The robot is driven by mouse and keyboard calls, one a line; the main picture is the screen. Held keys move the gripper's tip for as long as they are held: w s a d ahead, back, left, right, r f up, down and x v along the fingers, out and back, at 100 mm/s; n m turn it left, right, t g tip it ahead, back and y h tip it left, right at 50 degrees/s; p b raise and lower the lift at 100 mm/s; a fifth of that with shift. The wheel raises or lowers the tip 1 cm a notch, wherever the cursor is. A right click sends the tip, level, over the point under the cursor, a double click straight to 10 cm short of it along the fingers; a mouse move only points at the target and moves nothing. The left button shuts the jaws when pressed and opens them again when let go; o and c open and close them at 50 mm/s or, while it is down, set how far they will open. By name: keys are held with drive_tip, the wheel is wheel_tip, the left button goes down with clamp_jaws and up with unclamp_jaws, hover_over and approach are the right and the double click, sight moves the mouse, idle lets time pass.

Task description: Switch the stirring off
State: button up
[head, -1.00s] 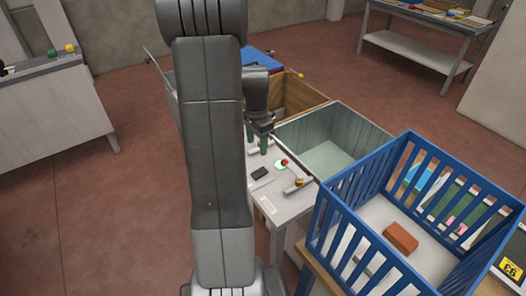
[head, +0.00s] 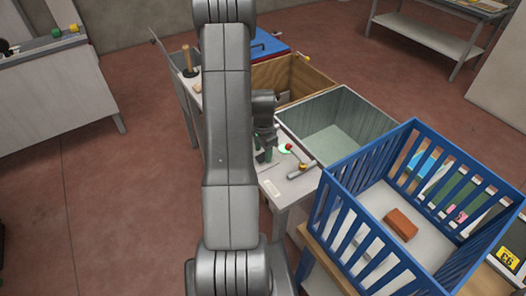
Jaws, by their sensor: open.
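My gripper (head: 265,142) hangs over the narrow light-grey bench (head: 282,190), just right of my arm, which hides much of the bench. It is open, but its fingertips are small and hard to make out. A green upright piece (head: 268,156) shows just below it; I cannot tell whether they touch. To the right on the bench is a small red knob (head: 289,147) beside a bright green patch. In front of it lies a grey cylindrical fitting with an orange-yellow knob (head: 303,167). I cannot tell which of these belongs to the stirring.
A grey-green open bin (head: 372,112) and a wooden box (head: 316,78) stand behind the bench. A blue slatted crate (head: 335,205) with an orange-brown block (head: 400,224) stands at right. A wooden-handled tool (head: 188,62) stands at the bench's far left. The red floor at left is clear.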

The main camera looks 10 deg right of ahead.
drive_tip(key=shift+f, duration=0.55)
drive_tip(key=c, duration=1)
drive_tip(key=shift+w+d+f+g+y, duration=0.1)
drive_tip(key=shift+d+g+y, duration=0.3)
drive_tip(key=shift+y, duration=0.6)
drive_tip(key=shift+d+y, duration=0.1)
drive_tip(key=shift+y, duration=0.7)
drive_tip(key=o, duration=1)
drive_tip(key=b+v, duration=0.2)
drive_tip(key=v, duration=1.2)
drive_tip(key=shift+w, duration=0.3)
